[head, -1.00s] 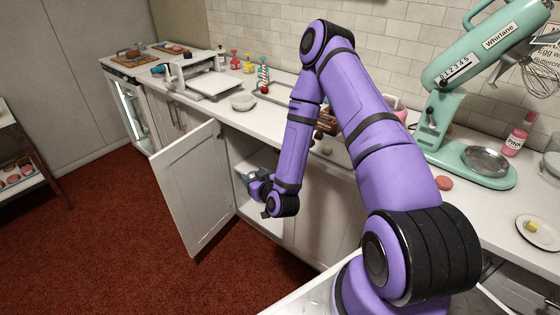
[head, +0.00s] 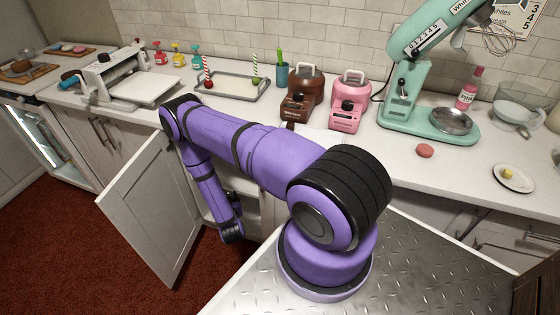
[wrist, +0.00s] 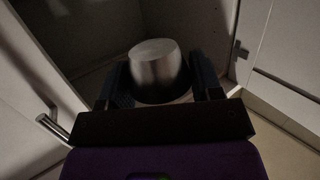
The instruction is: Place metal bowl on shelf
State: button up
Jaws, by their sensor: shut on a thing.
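The metal bowl (wrist: 156,66) shows in the wrist view as a dull silver, rounded shape with a flat, lighter end at the top. My gripper (wrist: 161,86) has one dark finger on each side of it and is shut on it. The bowl is inside or at the mouth of the dark open cabinet. Whether it touches a shelf is too dark to tell. In the head view the cabinet's pale interior (head: 245,184) shows behind my arm. My gripper and the bowl are hidden there.
The open cabinet door (head: 150,210) stands out to the left of my arm. The counter (head: 400,160) above holds a tray (head: 232,86), brown (head: 303,98) and pink (head: 347,105) machines and a green stand mixer (head: 405,110). Red carpet lies below.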

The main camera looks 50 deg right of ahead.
jog(key=s+d+f+m+g+h, duration=0.2)
jog(key=s+d+f+h, duration=0.1)
jog(key=d+f, duration=0.35)
jog(key=r+x, duration=0.1)
jog(key=x, duration=0.4)
jog(key=r+x, duration=0.1)
jog(key=x, duration=0.4)
jog(key=r+x, duration=0.1)
jog(key=x, duration=0.5)
jog(key=shift+w+d, duration=0.2)
jog(key=shift+d, duration=0.1)
jog(key=f, duration=0.2)
jog(key=shift+w+d+f, duration=0.25)
jog(key=shift+d, duration=0.05)
jog(key=shift+f, duration=0.5)
jog(key=shift+f, duration=0.1)
jog(key=o, duration=1)
jog(key=shift+r+v, duration=0.15)
jog(key=shift+v, duration=1.75)
jog(key=shift+r+v, duration=0.1)
jog(key=shift+v, duration=1.8)
